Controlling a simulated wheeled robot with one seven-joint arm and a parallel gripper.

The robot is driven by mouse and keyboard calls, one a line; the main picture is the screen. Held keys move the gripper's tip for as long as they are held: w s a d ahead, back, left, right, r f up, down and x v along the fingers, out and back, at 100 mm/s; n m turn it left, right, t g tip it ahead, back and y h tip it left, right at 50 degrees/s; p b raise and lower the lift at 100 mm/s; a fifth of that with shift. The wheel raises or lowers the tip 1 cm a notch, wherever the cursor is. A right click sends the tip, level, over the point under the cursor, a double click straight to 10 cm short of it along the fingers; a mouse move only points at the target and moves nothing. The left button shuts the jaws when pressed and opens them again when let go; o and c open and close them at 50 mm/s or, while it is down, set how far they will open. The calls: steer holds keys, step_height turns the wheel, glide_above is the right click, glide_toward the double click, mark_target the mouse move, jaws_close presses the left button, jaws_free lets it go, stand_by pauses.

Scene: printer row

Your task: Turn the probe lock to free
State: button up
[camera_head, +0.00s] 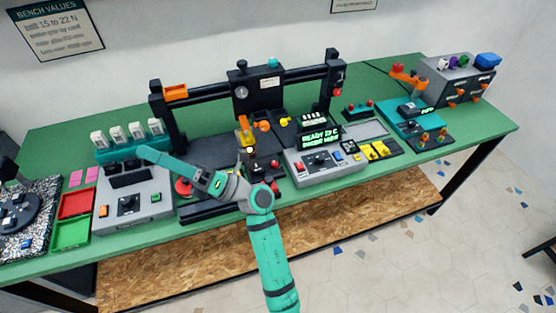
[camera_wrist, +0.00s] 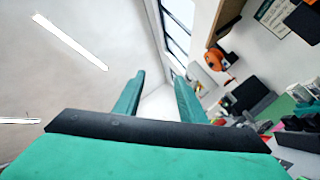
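The printer's black gantry (camera_head: 205,86) stands at the middle back of the green bench in the head view. Its black head (camera_head: 241,83) carries a round grey knob. An orange part (camera_head: 245,127) is below the head, with a yellow part and an orange knob to its right. I cannot tell which of these is the probe lock or how it is set. My gripper (camera_head: 146,153) is raised over the left control box, left of and apart from the printer head. The wrist view shows its teal fingers (camera_wrist: 159,88) spread with nothing between them.
A grey control box (camera_head: 133,207), a red tray (camera_head: 75,204) and a green tray (camera_head: 71,234) are at left. A lit console (camera_head: 325,163) stands front centre. A grey unit with orange levers (camera_head: 459,82) is at far right. The bench is crowded; its back right strip is clear.

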steer(key=w+f+n+g+h, duration=0.3)
steer(key=w+f+n+h, duration=0.2)
steer(key=h, duration=0.1)
steer(key=n+t+h, duration=0.1)
steer(key=t+h, duration=0.2)
steer(key=h, duration=1.2)
glide_toward(275, 163)
steer(key=x, duration=0.7)
steer(key=shift+a+f, duration=0.2)
steer(key=shift+f, duration=0.15)
steer(key=shift+d, duration=0.1)
jaws_close()
